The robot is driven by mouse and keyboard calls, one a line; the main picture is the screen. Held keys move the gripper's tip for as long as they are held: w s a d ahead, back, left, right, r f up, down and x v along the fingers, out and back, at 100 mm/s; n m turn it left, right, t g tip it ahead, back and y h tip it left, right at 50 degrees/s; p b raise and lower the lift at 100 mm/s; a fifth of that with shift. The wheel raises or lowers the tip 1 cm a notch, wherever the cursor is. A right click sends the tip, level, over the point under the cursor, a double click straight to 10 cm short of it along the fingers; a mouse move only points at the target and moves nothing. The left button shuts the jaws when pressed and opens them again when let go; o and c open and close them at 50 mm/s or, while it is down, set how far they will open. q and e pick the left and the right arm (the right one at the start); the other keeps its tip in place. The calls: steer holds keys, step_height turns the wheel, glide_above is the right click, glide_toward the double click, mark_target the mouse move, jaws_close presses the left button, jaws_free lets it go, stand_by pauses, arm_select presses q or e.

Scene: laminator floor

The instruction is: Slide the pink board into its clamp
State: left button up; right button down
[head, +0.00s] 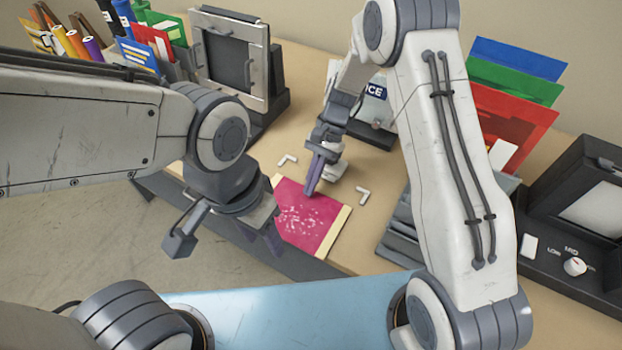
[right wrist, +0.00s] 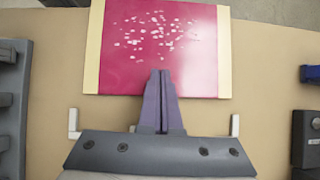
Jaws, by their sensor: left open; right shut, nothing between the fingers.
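The pink board (head: 300,228) lies flat on the wooden table near its front edge, with pale speckles and cream strips on two opposite sides. It also shows in the right wrist view (right wrist: 200,75). My right gripper (head: 311,192) is shut and empty, its purple fingertips over the board's far part. In the right wrist view its fingertips (right wrist: 160,74) overlap the board's edge; I cannot tell if they touch. My left gripper (head: 274,240) is open and empty at the board's left side, partly hidden by its own wrist. I cannot tell which fitting is the clamp.
White corner marks (head: 363,195) lie on the table beyond the board. A grey upright frame (head: 228,62) stands at the back left beside files and pens. A dark machine with a dial (head: 575,266) stands at right. Coloured folders (head: 505,105) stand behind it.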

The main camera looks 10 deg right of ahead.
mark_target(303, 206)
steer(key=s+a, duration=0.1)
steer(key=s, duration=0.1)
steer(key=s+a+p, duration=0.1)
steer(key=s+a, duration=0.1)
steer(key=s+a+p, duration=0.1)
steer(key=s+a, duration=0.1)
steer(key=s, duration=0.1)
steer(key=shift+a+r, duration=0.1)
steer(key=shift+w+f+p, duration=0.1)
steer(key=shift+f+p, duration=0.2)
steer(key=shift+f, duration=0.5)
steer(key=shift+f+b, duration=0.15)
steer(key=shift+b, duration=0.15)
steer(key=w+d, duration=0.3)
steer(key=w, duration=0.1)
steer(key=shift+w+d+f, duration=0.1)
steer(key=shift+w+d, duration=0.2)
steer(key=shift+d, duration=0.1)
